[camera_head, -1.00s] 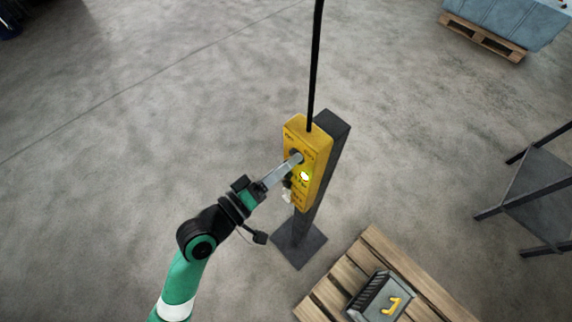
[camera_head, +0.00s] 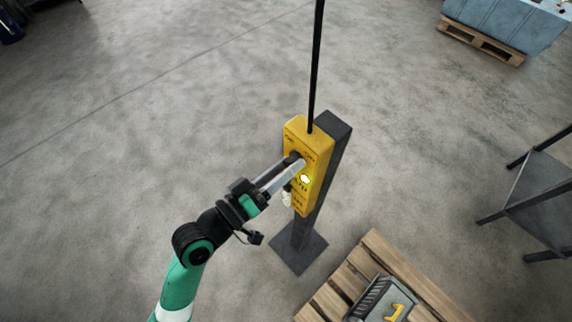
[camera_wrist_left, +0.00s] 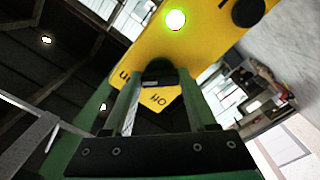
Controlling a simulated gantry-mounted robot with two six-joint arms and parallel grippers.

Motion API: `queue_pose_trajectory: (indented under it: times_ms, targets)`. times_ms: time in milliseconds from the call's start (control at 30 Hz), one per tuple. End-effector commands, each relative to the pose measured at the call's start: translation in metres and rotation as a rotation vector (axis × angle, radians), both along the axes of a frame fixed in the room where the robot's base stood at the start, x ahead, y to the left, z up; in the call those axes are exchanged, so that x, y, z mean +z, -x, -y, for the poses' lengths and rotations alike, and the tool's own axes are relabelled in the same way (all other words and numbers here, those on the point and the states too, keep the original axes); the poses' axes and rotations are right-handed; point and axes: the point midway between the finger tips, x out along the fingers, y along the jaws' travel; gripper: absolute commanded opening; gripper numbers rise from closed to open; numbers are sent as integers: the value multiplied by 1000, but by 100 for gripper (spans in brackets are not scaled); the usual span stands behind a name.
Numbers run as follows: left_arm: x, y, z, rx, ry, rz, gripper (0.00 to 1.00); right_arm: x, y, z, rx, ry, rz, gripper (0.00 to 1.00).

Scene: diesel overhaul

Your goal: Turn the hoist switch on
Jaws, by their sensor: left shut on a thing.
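The yellow hoist switch box (camera_head: 318,145) is fixed to a dark upright post, with printed labels on its face. A dark switch knob (camera_wrist_left: 158,74) sits on the box, between my fingers in the left wrist view. My left gripper (camera_head: 297,163) reaches in from the lower left and is shut on the knob; its fingers hide most of it in the head view. A lit round lamp (camera_head: 305,179) glows just below the fingertips, and it shows green in the left wrist view (camera_wrist_left: 175,20). My right gripper is not in view.
The post stands on a square base plate (camera_head: 299,253). A wooden pallet (camera_head: 345,280) with a grey box (camera_head: 377,298) lies at the lower right. A dark metal stand (camera_head: 540,185) is at the right edge.

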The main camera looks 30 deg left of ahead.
Motion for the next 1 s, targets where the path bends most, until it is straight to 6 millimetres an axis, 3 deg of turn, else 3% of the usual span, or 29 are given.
queue_pose_trajectory:
  times_ms: [33,67,233,733,867,1000]
  targets:
    - [0,0,0,0,0,0,2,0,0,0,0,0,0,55]
    - [0,0,0,0,0,0,59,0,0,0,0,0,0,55]
    - [0,0,0,0,1,0,88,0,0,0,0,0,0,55]
    - [-1,5,-2,1,1,0,88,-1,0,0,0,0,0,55]
    - [-2,24,-9,4,2,-1,88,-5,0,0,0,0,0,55]
    - [-3,56,-21,5,2,-1,88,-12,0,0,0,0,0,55]
